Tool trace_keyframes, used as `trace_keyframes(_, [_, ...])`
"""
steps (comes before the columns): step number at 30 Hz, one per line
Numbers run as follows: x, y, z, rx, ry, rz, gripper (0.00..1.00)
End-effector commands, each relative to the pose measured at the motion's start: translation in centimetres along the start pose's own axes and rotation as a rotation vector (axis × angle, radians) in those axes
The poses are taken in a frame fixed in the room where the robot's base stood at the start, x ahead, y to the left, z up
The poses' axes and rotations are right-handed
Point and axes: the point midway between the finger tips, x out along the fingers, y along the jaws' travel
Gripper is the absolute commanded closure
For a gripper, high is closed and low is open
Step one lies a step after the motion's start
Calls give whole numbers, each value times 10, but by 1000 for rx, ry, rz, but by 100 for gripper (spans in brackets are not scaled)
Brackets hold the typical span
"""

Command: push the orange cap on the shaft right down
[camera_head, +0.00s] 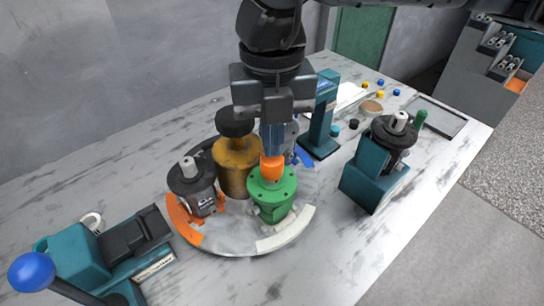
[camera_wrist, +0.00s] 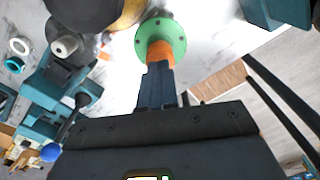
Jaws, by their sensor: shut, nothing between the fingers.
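The orange cap (camera_head: 272,168) stands upright at the top centre of a green motor (camera_head: 272,196) on a round turntable. The shaft under the cap is hidden. My gripper (camera_head: 272,152) is shut and empty, pointing down with its fingertips right above the cap; they look to be at or touching its top. In the wrist view, the shut fingers (camera_wrist: 158,72) overlap the near side of the orange cap (camera_wrist: 160,50), with the green flange (camera_wrist: 172,30) around it. I cannot tell how much gap lies between cap and flange.
The turntable (camera_head: 240,238) also bears a black-and-grey motor (camera_head: 192,186) and a brown motor (camera_head: 236,165) close by. A teal vise with a blue-balled lever (camera_head: 32,272) stands front left. A teal stand (camera_head: 320,120) and a teal fixture with a dark motor (camera_head: 375,170) stand right.

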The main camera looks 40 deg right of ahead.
Motion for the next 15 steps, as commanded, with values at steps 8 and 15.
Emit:
trace_keyframes(8, [7,0,0,0,0,0,100])
trace_keyframes(15, [12,0,0,0,0,0,100])
